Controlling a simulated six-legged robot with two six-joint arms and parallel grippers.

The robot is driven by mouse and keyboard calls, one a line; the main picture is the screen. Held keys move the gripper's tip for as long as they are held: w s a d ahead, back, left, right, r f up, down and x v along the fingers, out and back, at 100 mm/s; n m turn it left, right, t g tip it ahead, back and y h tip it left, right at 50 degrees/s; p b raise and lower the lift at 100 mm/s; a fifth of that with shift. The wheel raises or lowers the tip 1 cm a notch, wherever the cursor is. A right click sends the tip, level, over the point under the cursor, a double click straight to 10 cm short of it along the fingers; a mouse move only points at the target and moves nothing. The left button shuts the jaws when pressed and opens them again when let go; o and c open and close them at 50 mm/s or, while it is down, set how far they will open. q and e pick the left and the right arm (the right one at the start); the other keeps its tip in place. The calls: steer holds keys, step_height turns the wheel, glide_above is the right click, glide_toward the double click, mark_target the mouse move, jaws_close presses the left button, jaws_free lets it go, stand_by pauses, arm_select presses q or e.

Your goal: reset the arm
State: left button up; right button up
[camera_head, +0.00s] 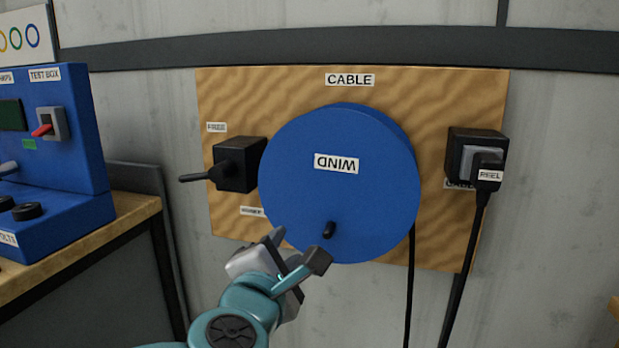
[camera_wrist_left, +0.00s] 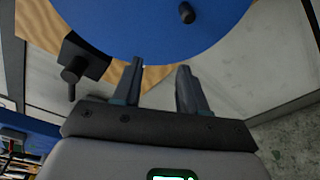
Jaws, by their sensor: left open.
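My left gripper (camera_head: 296,249) is open and empty, in front of the lower left part of a blue cable reel (camera_head: 300,190). The reel is a round disc with an upside-down WIND label and a small black crank knob (camera_head: 329,230) near its lower edge. The gripper is just below and left of the knob, apart from it. In the left wrist view, the two fingers (camera_wrist_left: 158,80) point toward the reel (camera_wrist_left: 140,30), with the knob (camera_wrist_left: 186,13) above and right of them. My right gripper is not in view.
The reel is on a wooden board (camera_head: 240,90) labelled CABLE on a grey wall. A black box with a lever (camera_head: 238,164) is at its left, a socket with a REEL plug (camera_head: 487,172) at its right. Cables hang below. A blue test box (camera_head: 70,130) stands on a bench at left.

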arm_select(q)
steer(key=w+a+f+g+y+p, duration=0.2)
steer(key=w+a+f+y+p, duration=0.1)
steer(key=w+a+f+p, duration=0.25)
steer(key=s+a+f+m+g+p, duration=0.3)
steer(key=a+f+g+p, duration=0.3)
steer(key=f+p, duration=0.55)
steer(key=s+a+f+m+g+p, duration=0.25)
steer(key=s+f+p, duration=0.2)
steer(key=s, duration=0.35)
steer(key=s+a+f+m+g+p, duration=0.1)
steer(key=s+f+m+g+p, duration=0.2)
steer(key=s+p, duration=0.35)
steer(key=s+d+f+m+g+h, duration=0.2)
steer(key=s+d+m, duration=0.3)
steer(key=s+m, duration=0.6)
steer(key=shift+s+d+h, duration=0.2)
steer(key=shift+s+h, duration=0.6)
steer(key=shift+s, duration=0.05)
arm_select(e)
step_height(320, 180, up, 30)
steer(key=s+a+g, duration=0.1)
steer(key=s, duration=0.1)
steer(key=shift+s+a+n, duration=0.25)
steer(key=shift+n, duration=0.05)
